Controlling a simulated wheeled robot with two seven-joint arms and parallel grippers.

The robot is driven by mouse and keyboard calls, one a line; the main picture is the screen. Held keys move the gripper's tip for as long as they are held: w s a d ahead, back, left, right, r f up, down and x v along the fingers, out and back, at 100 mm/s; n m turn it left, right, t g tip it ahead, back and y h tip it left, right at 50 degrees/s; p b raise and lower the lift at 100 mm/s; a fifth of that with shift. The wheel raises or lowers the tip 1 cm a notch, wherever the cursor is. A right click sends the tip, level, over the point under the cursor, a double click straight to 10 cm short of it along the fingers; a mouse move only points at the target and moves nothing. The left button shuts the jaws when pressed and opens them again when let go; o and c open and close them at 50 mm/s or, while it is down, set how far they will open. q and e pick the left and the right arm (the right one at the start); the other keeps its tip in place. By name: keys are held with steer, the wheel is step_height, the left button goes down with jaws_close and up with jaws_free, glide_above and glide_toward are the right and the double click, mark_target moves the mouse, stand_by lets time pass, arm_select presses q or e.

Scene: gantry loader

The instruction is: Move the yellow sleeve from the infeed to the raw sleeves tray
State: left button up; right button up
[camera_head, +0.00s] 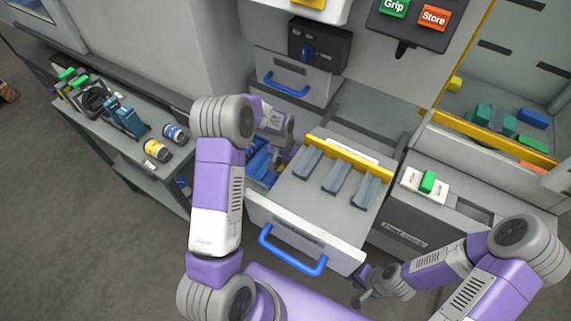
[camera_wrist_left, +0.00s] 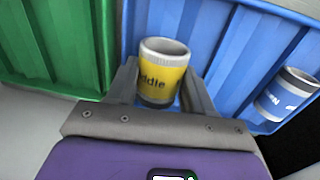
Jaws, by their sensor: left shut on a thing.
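The yellow sleeve (camera_wrist_left: 162,72) is a short hollow cylinder with grey ends and dark lettering, partly readable as "ddle". My left gripper (camera_wrist_left: 160,88) is shut on it, one finger on each side, over a ribbed blue tray (camera_wrist_left: 225,50). In the head view my left gripper (camera_head: 277,160) reaches down beside the open drawer, at the blue tray (camera_head: 258,162); the sleeve is hidden there. I cannot tell whether the sleeve touches the tray floor. My right gripper (camera_head: 361,299) hangs low in front of the drawer, away from the sleeve; its fingers are too small to read.
A blue-banded sleeve (camera_wrist_left: 288,95) lies in the blue tray, with a green tray (camera_wrist_left: 50,45) beside it. The open drawer (camera_head: 300,215) has a blue handle and grey blocks. A side table (camera_head: 120,150) holds yellow-banded (camera_head: 157,150) and blue-banded cylinders (camera_head: 175,133).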

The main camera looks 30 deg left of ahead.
arm_select(q)
steer(key=shift+f, duration=0.15)
steer(key=o, duration=1.3)
steer(key=shift+o, duration=0.2)
steer(key=r+p, duration=0.1)
steer(key=r, duration=0.4)
steer(key=r+p, duration=0.1)
steer(key=r, duration=0.1)
steer(key=shift+a+r+p, duration=0.3)
steer(key=shift+a, duration=0.05)
steer(key=shift+f, duration=0.1)
